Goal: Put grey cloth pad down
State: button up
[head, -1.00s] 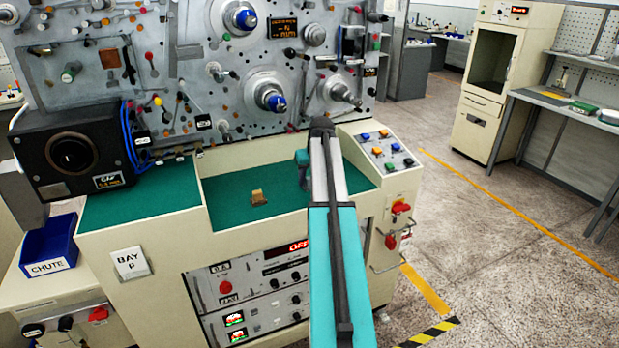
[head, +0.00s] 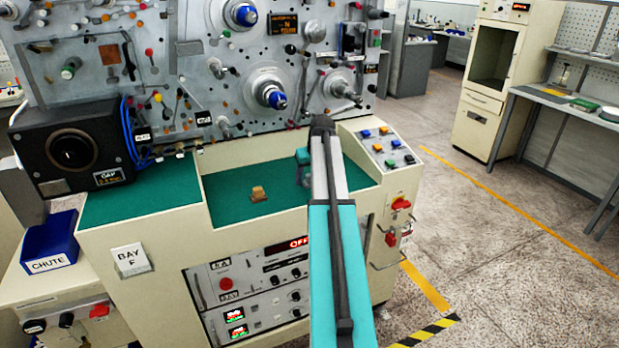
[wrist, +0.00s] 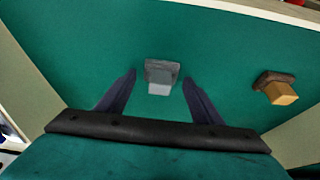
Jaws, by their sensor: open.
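The grey cloth pad (wrist: 158,65) lies on the green work surface (wrist: 225,50) in the wrist view, with a lighter grey block (wrist: 160,85) on its near side. My gripper (wrist: 159,77) is open, with one dark finger on each side of the pad and visible gaps between. I cannot tell how high the fingertips are above the surface. In the head view my arm hides the pad and most of my gripper over the right part of the green recess.
A tan block with a brown pad (wrist: 279,90) lies to the right; it also shows in the head view (head: 259,194). Cream walls bound the recess. The spindle panel (head: 230,75) stands behind, and a button console (head: 387,147) is at the right.

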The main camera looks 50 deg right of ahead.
jog(key=b+v, duration=0.2)
jog(key=v, duration=1.1)
jog(key=shift+r+b, duration=0.35)
jog(key=shift+s+f, duration=0.1)
jog(key=shift+s, duration=0.1)
dwell(0.5)
